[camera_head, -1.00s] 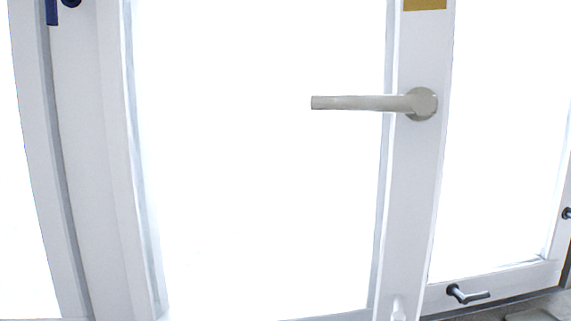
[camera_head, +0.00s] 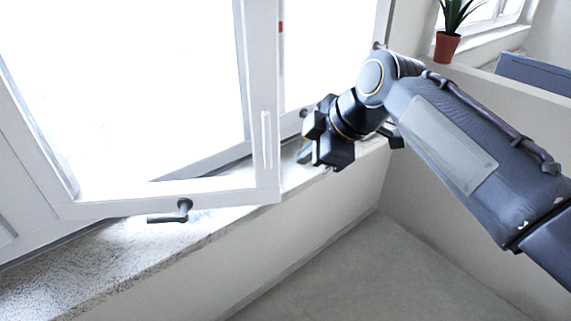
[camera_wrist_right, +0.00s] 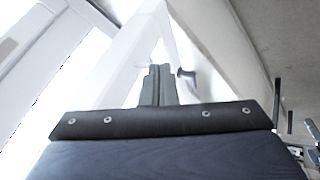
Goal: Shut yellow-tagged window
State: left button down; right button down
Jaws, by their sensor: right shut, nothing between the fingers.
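A white-framed window sash (camera_head: 262,120) stands swung open over the sill in the head view. No yellow tag is clearly visible now; a small red mark (camera_head: 281,40) shows near the sash's upright edge. My right gripper (camera_head: 306,152) is just right of the sash's free edge, above the sill, apart from the frame as far as I can tell. It is shut and empty. In the right wrist view the shut fingers (camera_wrist_right: 158,85) point toward a white frame (camera_wrist_right: 135,55). My left gripper is not in view.
The speckled stone sill (camera_head: 120,255) runs below the window. A potted plant (camera_head: 447,45) stands on a ledge at the upper right. A low pale wall (camera_head: 300,230) drops to the grey floor (camera_head: 370,275), which is clear.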

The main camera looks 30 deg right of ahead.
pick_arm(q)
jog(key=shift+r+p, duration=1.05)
pick_arm(e)
jog(key=shift+w+d+f, duration=0.1)
jog(key=shift+w+f, duration=1.15)
jog(key=shift+w, duration=0.25)
jog(key=shift+w+d+f, duration=0.15)
jog(key=shift+w+f, duration=1.05)
jog(key=shift+w, duration=0.3)
jog(key=shift+w+d+f, duration=0.1)
jog(key=shift+w+f, duration=1.15)
jog(key=shift+w, duration=0.25)
